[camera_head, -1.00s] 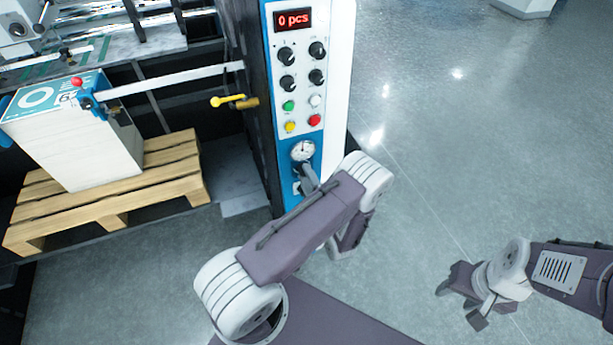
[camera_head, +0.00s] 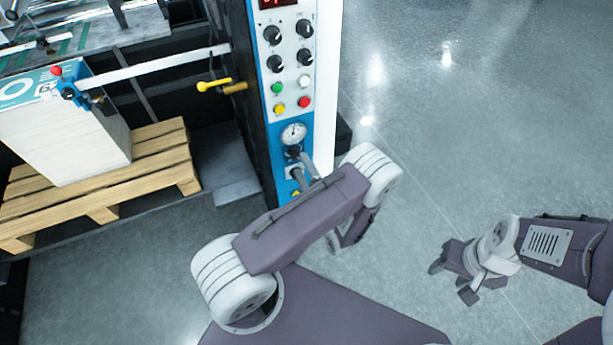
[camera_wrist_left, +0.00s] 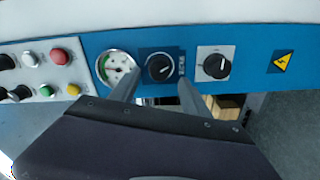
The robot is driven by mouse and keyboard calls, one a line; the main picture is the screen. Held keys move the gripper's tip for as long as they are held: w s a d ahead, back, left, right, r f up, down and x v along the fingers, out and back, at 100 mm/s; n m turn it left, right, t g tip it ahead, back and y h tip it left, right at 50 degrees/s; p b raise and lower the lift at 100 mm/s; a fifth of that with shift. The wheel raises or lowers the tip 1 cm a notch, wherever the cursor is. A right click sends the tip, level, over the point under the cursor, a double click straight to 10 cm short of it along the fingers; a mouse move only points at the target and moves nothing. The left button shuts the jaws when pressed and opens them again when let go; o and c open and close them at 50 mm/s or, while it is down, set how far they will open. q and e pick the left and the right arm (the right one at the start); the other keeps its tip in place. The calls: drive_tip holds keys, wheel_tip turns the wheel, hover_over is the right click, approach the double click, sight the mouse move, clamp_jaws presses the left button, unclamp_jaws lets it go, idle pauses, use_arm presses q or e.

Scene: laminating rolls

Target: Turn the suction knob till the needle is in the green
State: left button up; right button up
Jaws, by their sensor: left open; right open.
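The suction gauge (camera_head: 293,133) is a round white dial on the blue lower part of the machine's panel; it also shows in the left wrist view (camera_wrist_left: 117,67). It has some green on its face, but I cannot read the needle surely. The black suction knob (camera_wrist_left: 159,67) sits on a dark plate beside the gauge, and is partly visible in the head view (camera_head: 293,152). My left gripper (camera_head: 307,168) is open at the panel. In the wrist view its fingers (camera_wrist_left: 158,83) lie either side of the knob's lower edge; contact is unclear. My right gripper (camera_head: 452,283) is open, away from the panel.
Coloured buttons (camera_head: 304,102) and several black knobs sit above. A paper stack (camera_head: 62,135) stands on a pallet (camera_head: 150,160). Floor at right is clear.

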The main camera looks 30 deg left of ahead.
use_arm(q)
drive_tip(key=v, duration=0.5)
drive_tip(key=shift+s+d+b, duration=0.15)
drive_tip(key=shift+b, duration=0.25)
